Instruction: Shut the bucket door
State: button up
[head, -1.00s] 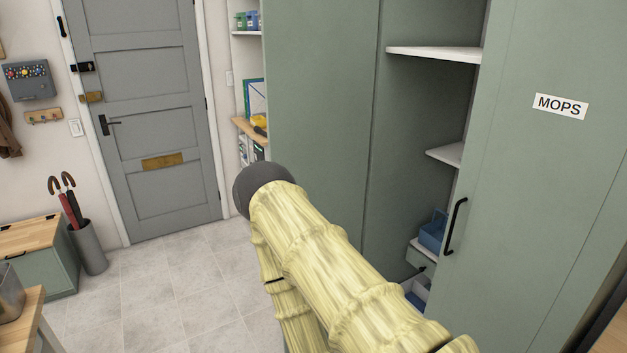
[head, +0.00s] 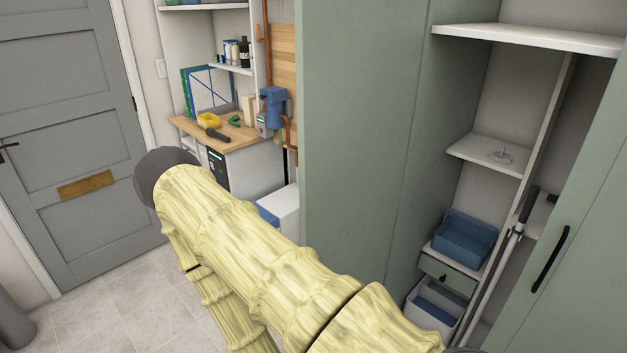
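A tall green cabinet stands open on the right of the head view. A plain green panel (head: 360,120) forms its left part; I cannot tell how much of it is a swung-open door and how much is cabinet side. On the right is a green door (head: 600,215) with a black bar handle (head: 550,259). No bucket label shows. Between them the inside is exposed, with a blue bin (head: 464,238) and a white bin with blue inside (head: 436,306) low down. My arm, in a pale yellow sleeve, crosses in front. My gripper is out of view.
White shelves (head: 530,40) and a leaning pole (head: 508,255) are inside the cabinet. A workbench (head: 240,135) with tools stands behind, left of the green panel. A grey door (head: 65,110) is at left.

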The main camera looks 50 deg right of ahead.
aim_at(358, 61)
jog(key=i, duration=3.85)
jog(key=z, duration=3.3)
